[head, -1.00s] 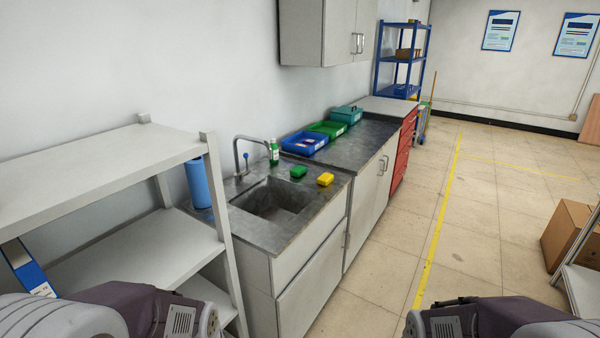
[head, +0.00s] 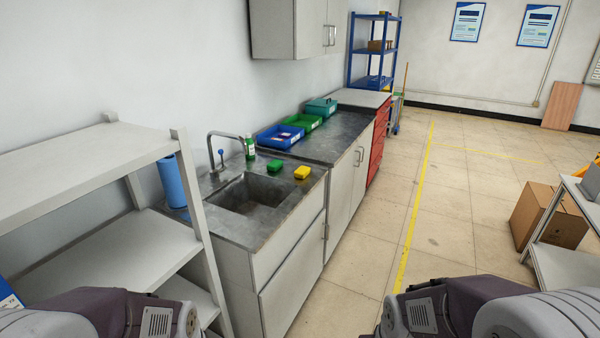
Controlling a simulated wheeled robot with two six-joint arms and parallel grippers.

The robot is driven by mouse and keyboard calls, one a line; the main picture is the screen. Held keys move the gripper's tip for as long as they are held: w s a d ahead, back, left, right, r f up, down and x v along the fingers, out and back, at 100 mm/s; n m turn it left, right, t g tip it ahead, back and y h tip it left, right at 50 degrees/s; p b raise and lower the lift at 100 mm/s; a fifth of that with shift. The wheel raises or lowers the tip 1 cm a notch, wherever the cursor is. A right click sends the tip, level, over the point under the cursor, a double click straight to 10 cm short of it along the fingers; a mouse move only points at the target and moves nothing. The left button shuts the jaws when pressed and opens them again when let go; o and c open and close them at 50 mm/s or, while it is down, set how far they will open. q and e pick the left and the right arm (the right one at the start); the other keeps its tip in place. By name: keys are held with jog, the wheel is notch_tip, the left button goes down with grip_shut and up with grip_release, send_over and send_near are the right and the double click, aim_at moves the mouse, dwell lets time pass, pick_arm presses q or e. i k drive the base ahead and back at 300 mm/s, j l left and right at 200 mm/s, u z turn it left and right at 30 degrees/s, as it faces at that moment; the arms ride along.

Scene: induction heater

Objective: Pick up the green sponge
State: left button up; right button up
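The green sponge (head: 275,166) lies on the dark counter (head: 234,233) just behind the sink basin, near the back right corner of the sink. A yellow sponge (head: 302,173) lies to its right, a small gap apart. A green bottle (head: 250,148) stands to its left, close to the tap. My two arms show at the bottom of the head view, well short of the counter. Both grippers are out of the picture.
A white shelf rack (head: 90,158) stands at the left, between me and the sink. Blue (head: 279,137) and green (head: 304,124) trays sit farther along the counter. A cardboard box (head: 550,215) and a white rack stand at the right. The floor (head: 352,265) between is clear.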

aim_at(275, 165)
jog(key=i+l+u, duration=0.55)
jog(key=l, duration=0.3)
jog(key=i+l+u, duration=0.4)
jog(key=l, duration=0.3)
jog(key=i+l+u, duration=0.15)
jog(key=l, duration=0.25)
jog(key=l+u, duration=0.2)
jog(key=l, duration=0.2)
jog(key=i+l+u, duration=0.2)
jog(key=l, duration=0.2)
jog(key=k, duration=0.1)
